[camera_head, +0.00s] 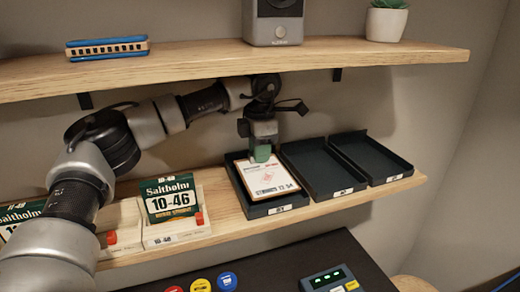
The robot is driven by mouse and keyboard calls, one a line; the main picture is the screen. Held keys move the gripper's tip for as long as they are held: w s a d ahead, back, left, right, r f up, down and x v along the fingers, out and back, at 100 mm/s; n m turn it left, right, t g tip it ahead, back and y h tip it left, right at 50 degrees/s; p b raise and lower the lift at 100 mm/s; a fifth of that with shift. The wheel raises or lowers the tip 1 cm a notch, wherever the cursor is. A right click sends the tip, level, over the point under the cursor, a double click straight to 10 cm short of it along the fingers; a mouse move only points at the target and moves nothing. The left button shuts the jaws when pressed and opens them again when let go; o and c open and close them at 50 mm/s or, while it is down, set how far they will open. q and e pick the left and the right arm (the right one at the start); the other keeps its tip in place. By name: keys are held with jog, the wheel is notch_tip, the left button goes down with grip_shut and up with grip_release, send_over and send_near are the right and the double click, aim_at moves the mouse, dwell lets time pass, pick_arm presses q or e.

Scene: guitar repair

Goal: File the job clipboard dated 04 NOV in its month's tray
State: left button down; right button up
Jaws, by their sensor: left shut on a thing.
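A clipboard with a white sheet and red print (267,179) is at the leftmost dark tray (254,209), tilted, its lower end near the tray's front. Its date is too small to read. My left gripper (261,155) is at its upper end, shut on it, with a green part at the fingertips. I cannot tell whether the clipboard rests on the tray floor. A middle tray (312,170) and a right tray (372,156) stand beside it and look empty. The trays' front labels are not legible. My right gripper is not in view.
An upper shelf (330,55) runs above my arm, with a harmonica (107,48), a grey device (273,22) and a plant (386,20). A device with a display (328,279) is below.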

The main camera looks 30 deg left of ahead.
pick_arm(q)
jog(key=c, duration=0.9)
grip_release()
jog(key=shift+r, duration=0.1)
